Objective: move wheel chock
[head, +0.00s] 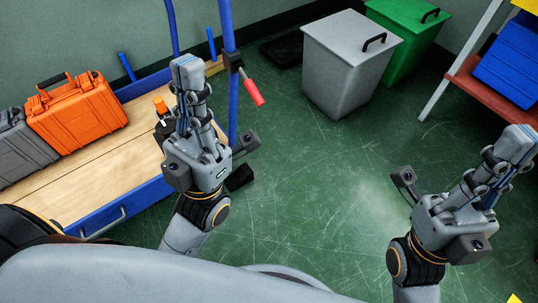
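A dark block (240,177) lies on the green floor by the blue cart's near right corner. It may be the wheel chock, but it is too small and dark to be sure. My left gripper (188,72) points up and away over the cart's right end, above and to the left of that block. My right gripper (517,143) is raised over open floor at the right, far from the block. The fingers of both overlap from this angle, so their opening is hidden. I see nothing held in either.
The blue cart (120,208) has a wooden deck with an orange case (77,112) and a grey case (22,150). A red-handled clamp (252,92) is on its post. Grey (345,75) and green bins (412,45) stand behind. The middle floor is clear.

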